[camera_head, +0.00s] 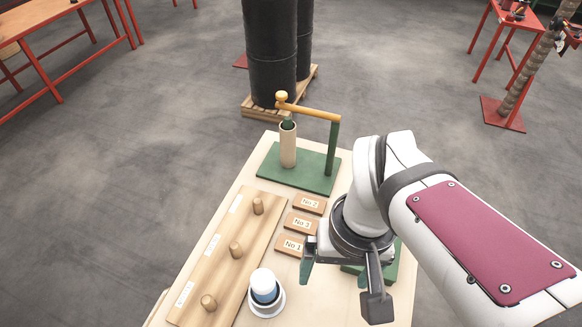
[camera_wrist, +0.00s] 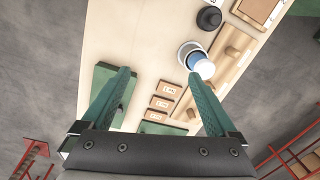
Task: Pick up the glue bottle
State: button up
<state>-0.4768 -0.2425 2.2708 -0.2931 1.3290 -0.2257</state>
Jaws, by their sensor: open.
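A white and blue bottle (camera_head: 264,287), apparently the glue bottle, stands in a round white dish (camera_head: 265,308) near the front of the table in the head view. In the wrist view the bottle (camera_wrist: 203,66) shows just beyond the right fingertip. My gripper (camera_head: 341,282) is open and empty, to the right of the bottle in the head view and apart from it.
A wooden board (camera_head: 222,262) with three pegs lies left of the bottle. Plates labelled No 1 (camera_head: 293,246), No 3 (camera_head: 301,224) and No 2 (camera_head: 309,204) lie beside it. A green crank stand (camera_head: 300,168) with a pale cylinder is at the far end. A black round object (camera_wrist: 209,18) sits near the bottle.

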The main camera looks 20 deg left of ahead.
aim_at(268, 278)
jog(key=a+n, duration=0.8)
jog(key=a, duration=0.4)
jog(key=shift+h, duration=0.3)
notch_tip(268, 278, down, 16)
jog(key=shift+s+a+f, duration=0.1)
jog(key=shift+a+f, duration=0.05)
jog(key=shift+f, duration=0.1)
grip_shut()
jog(key=shift+r, duration=0.1)
jog(key=r, duration=0.3)
jog(key=d+r, duration=0.1)
jog(key=shift+w+r, duration=0.25)
jog(key=shift+r, duration=0.1)
jog(key=w+d+r, duration=0.4)
jog(key=d+r, duration=0.2)
jog(key=d, duration=0.3)
notch_tip(268, 278, up, 8)
jog(key=shift+s+d, duration=0.15)
jog(key=shift+d, duration=0.3)
jog(key=shift+f, duration=0.1)
